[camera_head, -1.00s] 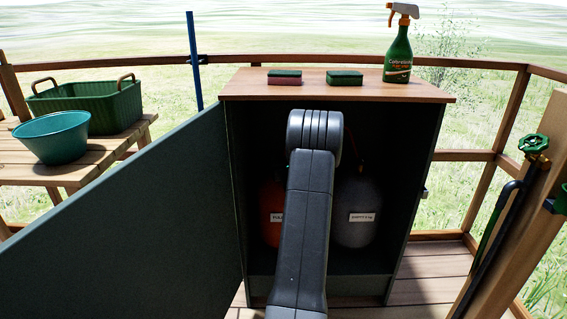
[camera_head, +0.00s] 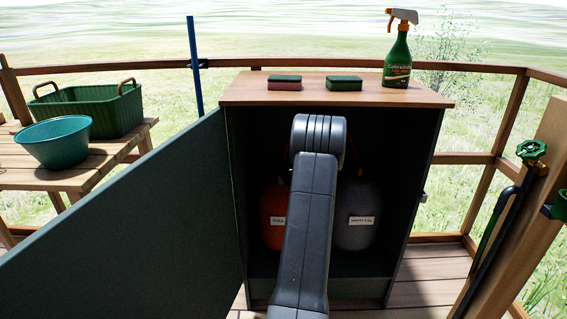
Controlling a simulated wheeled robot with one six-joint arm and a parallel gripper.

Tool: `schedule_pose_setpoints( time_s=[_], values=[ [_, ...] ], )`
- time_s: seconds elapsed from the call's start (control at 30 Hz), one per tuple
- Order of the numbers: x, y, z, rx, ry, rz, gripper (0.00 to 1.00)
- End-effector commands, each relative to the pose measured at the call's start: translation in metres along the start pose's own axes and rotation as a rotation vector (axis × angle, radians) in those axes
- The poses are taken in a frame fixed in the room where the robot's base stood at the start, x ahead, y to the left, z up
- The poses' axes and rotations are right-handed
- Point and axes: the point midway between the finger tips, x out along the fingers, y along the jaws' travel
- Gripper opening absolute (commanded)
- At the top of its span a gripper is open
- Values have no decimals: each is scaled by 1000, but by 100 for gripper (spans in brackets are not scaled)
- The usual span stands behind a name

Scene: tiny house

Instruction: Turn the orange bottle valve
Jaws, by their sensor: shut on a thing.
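The orange bottle (camera_head: 271,205) stands upright inside the dark cabinet (camera_head: 412,190), on its left side. It has a white label, and my arm covers its right part. Its valve is hidden behind my arm and in the cabinet's shadow. A grey bottle (camera_head: 361,195) with a white label stands to the right of it. My arm reaches into the cabinet between the two bottles. My gripper is hidden behind my own arm, so I cannot see its fingers or what they touch.
The cabinet door (camera_head: 130,235) stands open to the left. Two sponges (camera_head: 285,83) and a green spray bottle (camera_head: 398,62) stand on the cabinet top. A teal bowl (camera_head: 55,145) and green basket (camera_head: 95,108) sit on a wooden table at left. A post with a green valve (camera_head: 532,148) is at right.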

Motion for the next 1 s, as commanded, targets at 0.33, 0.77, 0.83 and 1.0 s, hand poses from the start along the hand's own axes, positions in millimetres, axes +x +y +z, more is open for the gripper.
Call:
schedule_pose_setpoints(
  time_s=[0.33, 0.77, 0.83, 1.0],
  values=[
    [0, -2, 3, 0, 3, 267, 12],
    [0, -1, 0, -2, 1, 678, 13],
    [0, -1, -1, -1, 1, 745, 12],
    [0, -1, -2, -2, 2, 891, 12]
  ],
)
